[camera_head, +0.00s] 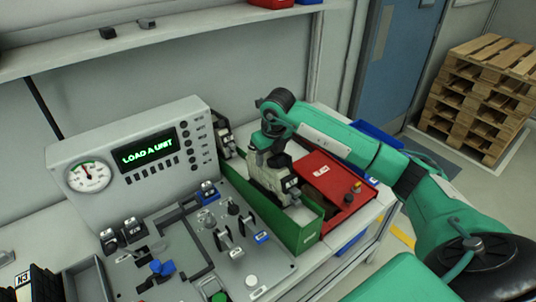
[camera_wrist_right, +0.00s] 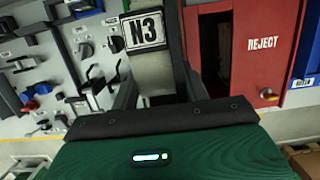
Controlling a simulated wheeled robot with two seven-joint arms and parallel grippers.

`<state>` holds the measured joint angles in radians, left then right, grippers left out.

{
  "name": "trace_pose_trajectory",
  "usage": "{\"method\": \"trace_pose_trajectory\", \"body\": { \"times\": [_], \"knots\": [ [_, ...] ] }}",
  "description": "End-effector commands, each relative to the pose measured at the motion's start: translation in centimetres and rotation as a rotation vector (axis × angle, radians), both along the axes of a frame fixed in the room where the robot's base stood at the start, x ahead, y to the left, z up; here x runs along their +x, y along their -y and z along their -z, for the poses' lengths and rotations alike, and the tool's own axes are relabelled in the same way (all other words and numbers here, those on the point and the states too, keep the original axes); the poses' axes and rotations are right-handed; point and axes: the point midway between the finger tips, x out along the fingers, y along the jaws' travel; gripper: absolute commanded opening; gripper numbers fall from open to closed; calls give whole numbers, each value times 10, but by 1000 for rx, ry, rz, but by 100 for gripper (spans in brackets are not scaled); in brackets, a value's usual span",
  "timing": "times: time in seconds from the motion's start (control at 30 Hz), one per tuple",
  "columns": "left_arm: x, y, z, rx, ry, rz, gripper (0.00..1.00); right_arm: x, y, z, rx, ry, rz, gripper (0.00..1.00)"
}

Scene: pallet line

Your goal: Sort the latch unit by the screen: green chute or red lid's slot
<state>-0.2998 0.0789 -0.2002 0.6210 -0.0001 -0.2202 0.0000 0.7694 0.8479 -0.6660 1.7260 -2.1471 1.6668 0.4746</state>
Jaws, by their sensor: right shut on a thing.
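My right gripper (camera_head: 268,160) points down and is shut on a pale latch unit (camera_head: 272,183) with dark parts. In the right wrist view the latch unit (camera_wrist_right: 150,75) carries an N3 label and sits between the fingers. The unit is at the green chute (camera_head: 300,232), its lower part hidden by the chute wall; I cannot tell whether it touches. The red lid (camera_head: 338,190) is right of the chute; the wrist view shows the red lid (camera_wrist_right: 262,75) marked REJECT, with a dark slot (camera_wrist_right: 217,50). The screen (camera_head: 148,150) reads LOAD A UNIT in green. My left gripper is out of view.
A grey console (camera_head: 120,185) with a dial stands behind a panel (camera_head: 190,265) of switches and levers, left of the chute. Another dark and white item (camera_head: 223,133) is beside the console. Dark items (camera_head: 35,285) are at the lower left. Pallets (camera_head: 485,95) are stacked far right.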

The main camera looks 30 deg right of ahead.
Motion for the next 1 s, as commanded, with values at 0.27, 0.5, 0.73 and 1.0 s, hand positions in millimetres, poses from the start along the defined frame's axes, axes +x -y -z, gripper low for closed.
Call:
{"method": "trace_pose_trajectory", "body": {
  "times": [0.27, 0.5, 0.73, 1.0],
  "knots": [
    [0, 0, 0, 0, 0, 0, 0, 0, 0, -1, 0, 1, 0, 0],
    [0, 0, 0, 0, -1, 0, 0, 0, 0, -1, 0, 1, 0, 70],
    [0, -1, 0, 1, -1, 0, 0, 0, 0, 0, 0, -1, 0, 72],
    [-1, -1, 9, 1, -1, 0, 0, -3, 0, -18, 0, 4, -2, 72]
  ]
}}
